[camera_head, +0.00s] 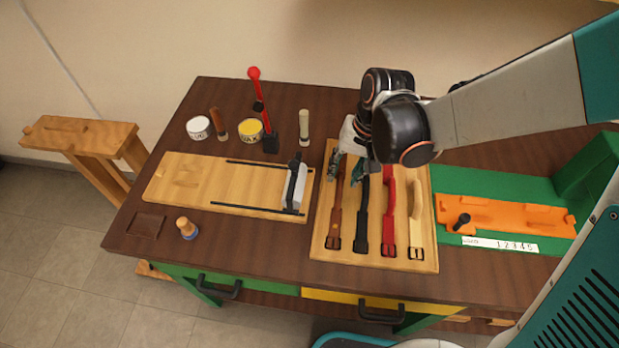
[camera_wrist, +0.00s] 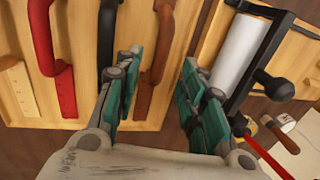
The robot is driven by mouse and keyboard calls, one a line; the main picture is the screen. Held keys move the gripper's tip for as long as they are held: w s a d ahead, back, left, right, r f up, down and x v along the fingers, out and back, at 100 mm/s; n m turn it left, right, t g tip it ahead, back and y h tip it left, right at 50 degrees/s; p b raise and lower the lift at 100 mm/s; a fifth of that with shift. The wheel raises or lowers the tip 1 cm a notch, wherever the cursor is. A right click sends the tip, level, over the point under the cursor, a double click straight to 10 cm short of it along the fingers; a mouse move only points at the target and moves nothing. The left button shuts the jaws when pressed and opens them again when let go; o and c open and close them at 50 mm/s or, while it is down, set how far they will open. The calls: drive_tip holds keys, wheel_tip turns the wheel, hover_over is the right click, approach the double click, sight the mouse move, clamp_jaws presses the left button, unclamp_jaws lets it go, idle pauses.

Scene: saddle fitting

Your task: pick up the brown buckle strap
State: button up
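The brown buckle strap (camera_head: 336,215) lies at the left of several straps on a wooden board (camera_head: 319,245), buckle toward the front edge. My gripper (camera_head: 346,167) is over the back end of the board, near the upper part of the brown strap. In the wrist view my gripper (camera_wrist: 163,66) is open and empty, its green fingers apart. The brown strap (camera_wrist: 158,50) shows in the gap between the fingers, closer to the left finger. Whether a finger touches it, I cannot tell.
Black (camera_head: 361,220), red (camera_head: 388,215) and cream (camera_head: 415,215) straps lie to the right on the board. A white roller tool (camera_head: 292,187) on another board stands close on the left. Behind are a red-handled tool (camera_head: 262,105) and a yellow tin (camera_head: 249,131).

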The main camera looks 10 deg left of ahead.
sight(341, 180)
drive_tip(key=shift+a+f+b, duration=0.25)
drive_tip(key=shift+f+b, duration=0.6)
drive_tip(key=shift+f, duration=0.45)
drive_tip(key=shift+a+f+b, duration=0.2)
drive_tip(key=shift+f+b, duration=0.6)
drive_tip(key=shift+f, duration=0.5)
drive_tip(key=shift+s, duration=0.1)
drive_tip(key=shift+r, duration=0.1)
drive_tip(key=shift+c, duration=0.4)
clamp_jaws()
